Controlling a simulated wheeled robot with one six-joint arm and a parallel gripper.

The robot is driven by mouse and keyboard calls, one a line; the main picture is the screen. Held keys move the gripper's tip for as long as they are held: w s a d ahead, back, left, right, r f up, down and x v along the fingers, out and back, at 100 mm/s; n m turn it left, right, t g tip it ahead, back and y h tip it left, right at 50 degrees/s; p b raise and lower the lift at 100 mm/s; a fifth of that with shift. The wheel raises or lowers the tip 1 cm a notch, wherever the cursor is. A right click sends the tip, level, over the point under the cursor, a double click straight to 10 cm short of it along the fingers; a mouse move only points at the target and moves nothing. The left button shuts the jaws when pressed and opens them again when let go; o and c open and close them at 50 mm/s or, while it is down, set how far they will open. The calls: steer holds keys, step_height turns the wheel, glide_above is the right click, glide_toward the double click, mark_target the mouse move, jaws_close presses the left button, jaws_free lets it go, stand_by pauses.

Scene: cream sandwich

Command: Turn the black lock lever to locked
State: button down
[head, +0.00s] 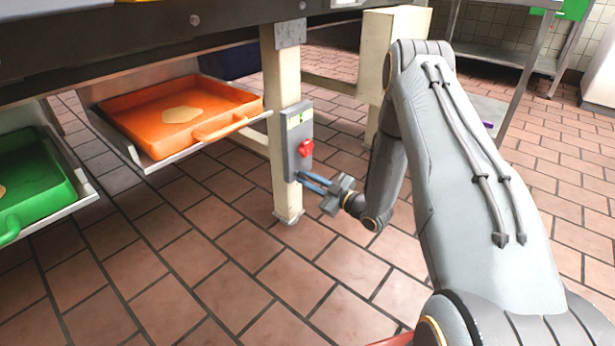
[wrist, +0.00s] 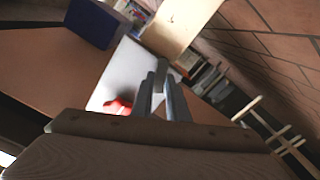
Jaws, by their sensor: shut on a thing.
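A grey lock panel (head: 293,160) is fixed to the cream post under the table. My gripper (head: 304,178) reaches in from the right to the panel's lower part, below the red knob. In the wrist view its fingers (wrist: 161,88) are close together on the small dark lock lever (wrist: 161,67), beside the pale panel (wrist: 122,72). The fingers mostly hide the lever in the head view, so its exact angle cannot be told. The red knob shows left of the fingers in the wrist view (wrist: 118,106).
An orange tray (head: 140,137) with a flat pale piece sits on a shelf left of the post. A green tray (head: 72,190) is at the far left. The dark tabletop edge runs above. A metal rack stands at the back right. The tiled floor (head: 220,285) is clear in front.

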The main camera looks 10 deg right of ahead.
steer(key=n+p, duration=0.3)
steer(key=n, duration=0.1)
steer(key=n+p, duration=0.4)
steer(key=r+n+p, duration=0.1)
steer(key=n+p, duration=0.2)
steer(key=n, duration=0.1)
steer(key=shift+w+d+p, duration=0.2)
steer(key=shift+d+p, duration=0.15)
steer(key=shift+n, duration=0.3)
steer(key=c, duration=1.7)
jaws_free()
steer(key=shift+p+v, duration=1.25)
steer(key=shift+v, duration=2.6)
steer(key=shift+r, duration=0.1)
